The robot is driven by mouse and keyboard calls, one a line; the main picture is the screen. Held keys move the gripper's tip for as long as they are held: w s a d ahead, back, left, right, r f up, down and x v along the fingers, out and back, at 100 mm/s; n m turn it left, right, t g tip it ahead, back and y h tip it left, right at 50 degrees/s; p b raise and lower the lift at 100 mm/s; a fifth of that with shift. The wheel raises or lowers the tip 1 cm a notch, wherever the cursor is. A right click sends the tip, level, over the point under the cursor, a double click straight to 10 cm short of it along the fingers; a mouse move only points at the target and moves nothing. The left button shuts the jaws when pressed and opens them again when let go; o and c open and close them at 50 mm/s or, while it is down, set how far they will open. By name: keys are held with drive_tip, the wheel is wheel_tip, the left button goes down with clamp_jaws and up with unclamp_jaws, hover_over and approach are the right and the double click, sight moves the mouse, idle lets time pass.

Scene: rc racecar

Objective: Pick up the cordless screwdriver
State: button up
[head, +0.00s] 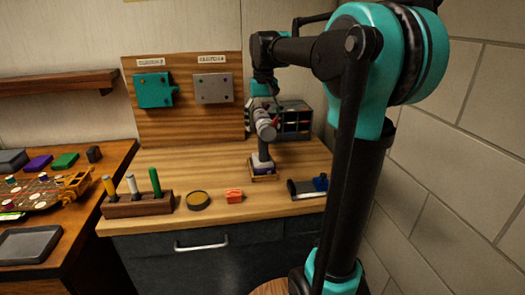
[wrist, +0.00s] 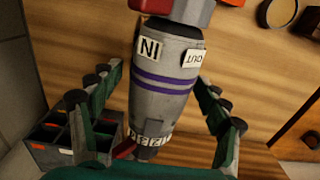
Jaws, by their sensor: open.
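A red part shows at the top edge. My gripper (wrist: 156,80) is open, with one finger on each side of the barrel. Gaps show between both fingers and the barrel. In the head view my gripper is small and partly hidden above the screwdriver.
A dark compartment box (head: 296,122) stands behind the screwdriver. An orange-red block (head: 234,196), a round dish (head: 198,200), a wooden holder (head: 139,206) with upright tools and a dark cylindrical item (head: 306,188) lie near the front. A pegboard (head: 185,120) stands behind.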

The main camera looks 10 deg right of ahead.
drive_tip(key=shift+f, duration=0.15)
idle(0.3)
clamp_jaws()
idle(0.4)
wheel_tip(320, 180, up, 25)
idle(1.3)
